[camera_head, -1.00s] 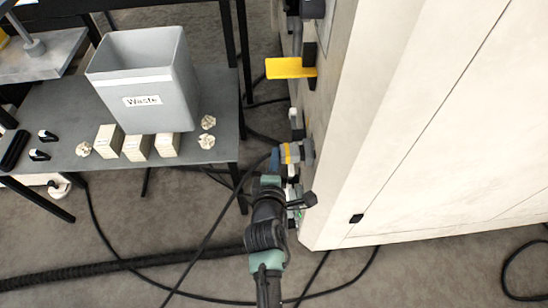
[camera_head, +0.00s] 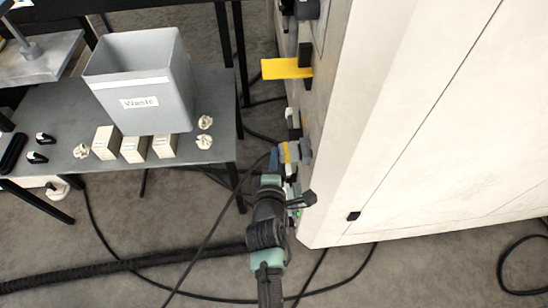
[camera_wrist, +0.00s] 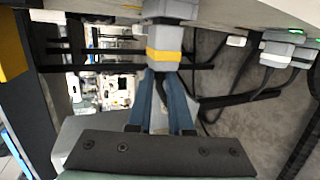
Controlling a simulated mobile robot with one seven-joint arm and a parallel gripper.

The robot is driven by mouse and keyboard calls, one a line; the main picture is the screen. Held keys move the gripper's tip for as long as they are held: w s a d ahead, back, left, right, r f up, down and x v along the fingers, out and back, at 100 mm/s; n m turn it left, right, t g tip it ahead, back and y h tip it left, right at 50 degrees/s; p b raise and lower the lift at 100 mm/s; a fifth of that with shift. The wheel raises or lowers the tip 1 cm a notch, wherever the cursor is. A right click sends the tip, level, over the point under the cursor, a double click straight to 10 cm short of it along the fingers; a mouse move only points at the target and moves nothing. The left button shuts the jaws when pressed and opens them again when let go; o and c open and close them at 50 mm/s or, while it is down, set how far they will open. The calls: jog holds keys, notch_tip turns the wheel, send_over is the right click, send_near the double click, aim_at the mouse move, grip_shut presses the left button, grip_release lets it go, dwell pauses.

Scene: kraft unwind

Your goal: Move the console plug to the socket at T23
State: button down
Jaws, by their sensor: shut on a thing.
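The console plug is grey with a yellow band (camera_wrist: 165,55) and sits at the top centre of the wrist view. My gripper (camera_wrist: 166,78) has its blue fingers shut on its near end. In the head view the plug (camera_head: 289,152) lies against the side of the pale cabinet (camera_head: 430,130), in line with a grey round fitting (camera_head: 305,150). A grey block (camera_wrist: 172,9) meets the plug's far end in the wrist view. I cannot tell how deep the plug sits in it. No T23 label is readable.
Grey connectors with green lights (camera_wrist: 285,48) and hanging cables are to the right in the wrist view. A yellow handle (camera_head: 286,68) juts from the cabinet above my gripper. A table (camera_head: 215,95) with a waste bin (camera_head: 150,80) stands left. Cables cross the floor.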

jog(key=shift+r, duration=0.1)
jog(key=c, duration=0.8)
grip_release()
jog(key=shift+o, duration=0.2)
jog(key=shift+s, duration=0.1)
jog(key=p+v, duration=0.2)
jog(key=v, duration=1)
jog(key=shift+s+p, duration=0.35)
jog(key=shift+p, duration=0.05)
jog(key=shift+r, duration=0.2)
